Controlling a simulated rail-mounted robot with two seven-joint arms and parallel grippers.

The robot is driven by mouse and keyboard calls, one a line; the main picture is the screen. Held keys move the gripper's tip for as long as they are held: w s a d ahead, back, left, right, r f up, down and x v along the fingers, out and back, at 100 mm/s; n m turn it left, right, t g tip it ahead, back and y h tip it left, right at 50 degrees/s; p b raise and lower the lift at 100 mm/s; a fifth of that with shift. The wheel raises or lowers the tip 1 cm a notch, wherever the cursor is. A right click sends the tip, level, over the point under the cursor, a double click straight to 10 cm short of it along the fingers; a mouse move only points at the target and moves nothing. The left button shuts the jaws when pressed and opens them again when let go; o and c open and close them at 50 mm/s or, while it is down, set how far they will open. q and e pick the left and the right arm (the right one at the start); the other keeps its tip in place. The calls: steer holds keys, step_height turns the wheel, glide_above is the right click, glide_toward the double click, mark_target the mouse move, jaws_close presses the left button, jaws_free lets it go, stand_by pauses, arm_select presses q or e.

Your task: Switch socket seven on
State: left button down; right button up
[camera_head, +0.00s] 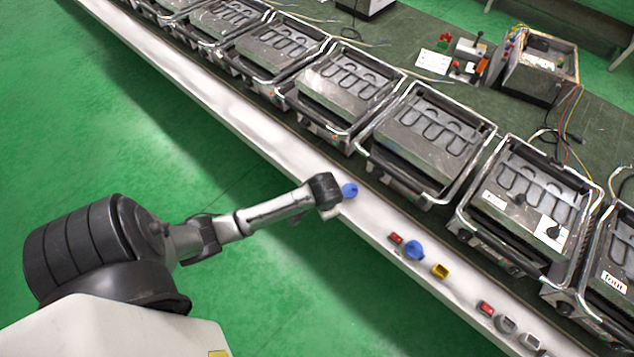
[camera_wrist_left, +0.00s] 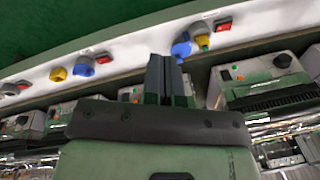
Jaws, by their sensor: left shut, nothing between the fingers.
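My left gripper (camera_wrist_left: 165,62) is shut and empty in the left wrist view, its fingertips close to the white rail and just left of a blue socket (camera_wrist_left: 182,47). I cannot tell whether it touches anything. A yellow-green socket (camera_wrist_left: 202,41) and a red switch (camera_wrist_left: 223,25) are right of that blue socket. In the head view my left wrist hides the fingers beside the blue socket (camera_head: 349,190). Another red switch (camera_head: 396,238) stands by a blue socket (camera_head: 415,250) and a yellow socket (camera_head: 440,271). No socket numbers are legible. My right gripper is out of view.
The white rail (camera_head: 250,138) runs diagonally along the table edge. Several metal heating units (camera_head: 428,137) line the green table behind it. A red switch (camera_head: 486,308) and grey sockets (camera_head: 505,323) sit farther along the rail. Open green floor (camera_head: 110,130) lies in front.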

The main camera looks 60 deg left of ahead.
arm_select(q)
steer(key=w+a+f+n+g+b, duration=0.1)
steer(key=w+a+f+n+b, duration=0.1)
steer(key=w+a+f+b, duration=0.75)
steer(key=n+b, duration=0.3)
steer(key=b, duration=0.8)
glide_above(316, 176)
steer(key=d, duration=0.1)
steer(key=shift+w+d+f+g, duration=0.1)
steer(key=shift+w+f+g, duration=0.1)
steer(key=shift+f, duration=0.7)
steer(key=shift+w+d+f+g, duration=0.1)
steer(key=shift+w+f, duration=0.05)
steer(key=shift+f, duration=0.75)
steer(key=shift+f, duration=0.1)
steer(key=f+b, duration=0.1)
steer(key=f, duration=0.2)
steer(key=f+b, duration=0.1)
steer(key=f, duration=0.2)
steer(key=a+f+b, duration=0.1)
steer(key=f+b, duration=0.1)
steer(key=shift+s+f, duration=0.15)
steer(key=shift+f, duration=0.7)
